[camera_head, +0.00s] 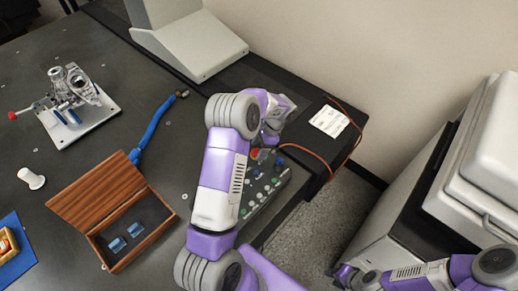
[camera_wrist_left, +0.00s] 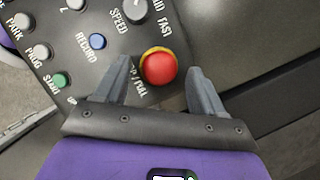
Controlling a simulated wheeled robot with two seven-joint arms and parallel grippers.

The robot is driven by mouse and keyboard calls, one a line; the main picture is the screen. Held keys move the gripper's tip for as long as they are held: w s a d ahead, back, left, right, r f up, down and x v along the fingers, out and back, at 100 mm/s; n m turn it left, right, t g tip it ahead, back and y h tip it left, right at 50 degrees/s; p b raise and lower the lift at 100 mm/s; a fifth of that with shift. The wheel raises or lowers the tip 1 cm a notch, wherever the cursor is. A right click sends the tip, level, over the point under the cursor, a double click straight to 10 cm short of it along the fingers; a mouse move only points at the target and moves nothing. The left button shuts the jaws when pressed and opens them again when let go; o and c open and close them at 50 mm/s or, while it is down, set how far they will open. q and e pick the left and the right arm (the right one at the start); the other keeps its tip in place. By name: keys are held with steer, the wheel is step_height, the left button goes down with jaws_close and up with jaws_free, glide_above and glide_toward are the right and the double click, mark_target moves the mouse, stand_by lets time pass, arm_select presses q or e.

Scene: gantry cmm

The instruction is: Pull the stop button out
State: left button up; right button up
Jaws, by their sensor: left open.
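The stop button is a round red knob with a yellow ring, on the dark control panel. In the left wrist view the stop button (camera_wrist_left: 159,67) lies between the two fingers of my open left gripper (camera_wrist_left: 158,70), with a gap on each side. In the head view the stop button (camera_head: 255,153) shows as a small red spot at the panel's far end, partly hidden by my left arm. My left gripper (camera_head: 264,143) is close by it there. My right gripper (camera_head: 345,274) is low at the right, away from the panel; its jaws are too small to read.
The control panel (camera_head: 247,210) has several other buttons and knobs, including a blue button (camera_wrist_left: 97,41) and a green one (camera_wrist_left: 61,80). An open wooden box (camera_head: 103,192) and a metal fixture (camera_head: 75,95) are on the table. An orange cable (camera_head: 318,157) hangs over the table edge.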

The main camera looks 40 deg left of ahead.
arm_select(q)
steer(key=shift+f, duration=0.15)
steer(key=shift+c, duration=0.4)
jaws_close()
steer(key=shift+r+p, duration=0.6)
steer(key=shift+p, duration=0.05)
steer(key=shift+a, duration=0.1)
steer(key=shift+c, duration=1.5)
jaws_free()
steer(key=o, duration=0.4)
